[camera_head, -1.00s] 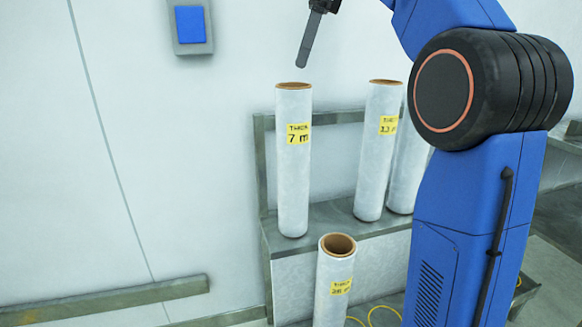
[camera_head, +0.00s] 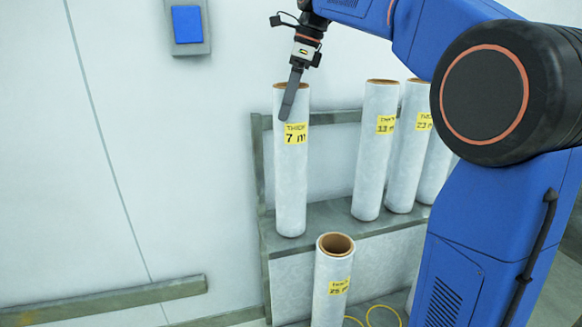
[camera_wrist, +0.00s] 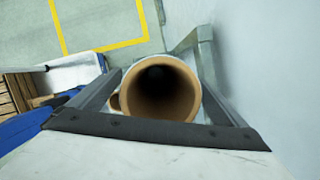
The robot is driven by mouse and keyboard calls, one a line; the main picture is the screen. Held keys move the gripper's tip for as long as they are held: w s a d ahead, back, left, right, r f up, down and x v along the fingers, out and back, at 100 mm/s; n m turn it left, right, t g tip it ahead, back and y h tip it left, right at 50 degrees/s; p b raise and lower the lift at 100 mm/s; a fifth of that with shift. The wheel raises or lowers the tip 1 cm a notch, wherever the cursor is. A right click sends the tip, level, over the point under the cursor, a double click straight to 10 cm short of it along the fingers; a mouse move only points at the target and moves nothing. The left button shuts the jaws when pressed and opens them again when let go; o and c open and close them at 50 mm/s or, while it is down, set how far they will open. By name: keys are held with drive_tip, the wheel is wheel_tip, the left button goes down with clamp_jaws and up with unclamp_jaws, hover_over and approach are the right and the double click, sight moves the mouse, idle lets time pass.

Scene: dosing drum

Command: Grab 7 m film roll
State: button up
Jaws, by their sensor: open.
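The 7 m film roll (camera_head: 291,185) is a tall white roll with a brown core and a yellow label reading "7 m". It stands upright on the left end of the grey shelf. My gripper (camera_head: 288,110) points down at its top, and a dark finger overlaps the upper part of the roll in the head view. In the wrist view, the roll's open core (camera_wrist: 160,92) lies between the two open fingers of my gripper (camera_wrist: 160,75). I see no clear contact. The far finger is hidden in the head view.
Similar rolls, including the 13 m roll (camera_head: 374,165) and another roll (camera_head: 406,160), stand to the right on the shelf (camera_head: 335,214). A 25 m roll (camera_head: 331,290) stands lower in front. A wall rises behind. A yellow cable (camera_head: 383,312) lies low at right.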

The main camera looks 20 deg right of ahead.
drive_tip(key=shift+w+a+f, duration=0.1)
drive_tip(key=shift+a+f, duration=0.1)
drive_tip(key=shift+f, duration=0.5)
drive_tip(key=shift+c, duration=0.7)
drive_tip(key=c, duration=2)
drive_tip(key=shift+r, duration=0.1)
